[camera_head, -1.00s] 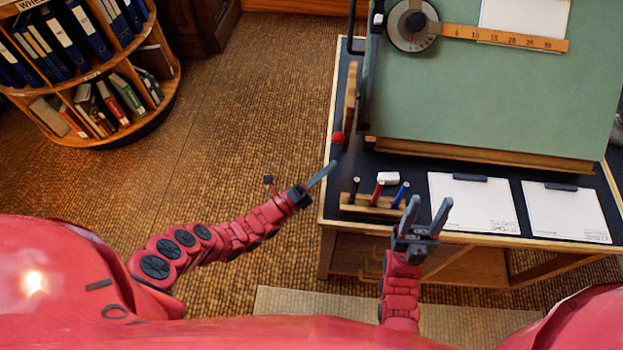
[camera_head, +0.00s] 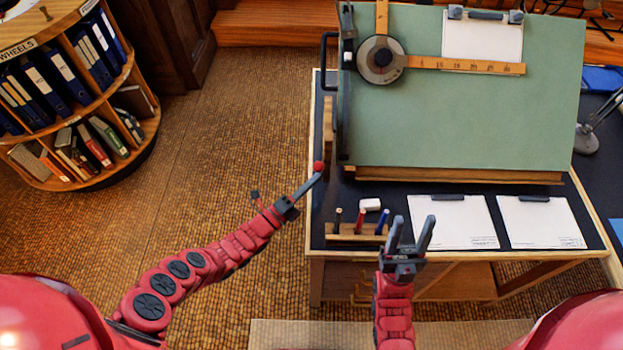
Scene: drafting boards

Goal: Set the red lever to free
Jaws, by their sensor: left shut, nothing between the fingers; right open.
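The red lever's round knob (camera_head: 319,166) shows at the left edge of the drafting table, beside the tilted green board (camera_head: 460,110). The rest of the lever is hard to make out, and I cannot read any marking for free. My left gripper (camera_head: 318,177) is shut and empty. Its fingertips are right at the near side of the knob and overlap it in the picture; I cannot tell whether they touch.
A wooden pen holder (camera_head: 345,238) with several pens and a white eraser (camera_head: 371,204) stand between my grippers. Two paper sheets (camera_head: 452,222) lie to the right. A round bookshelf (camera_head: 75,110) stands at the left. The floor between it and the table is clear.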

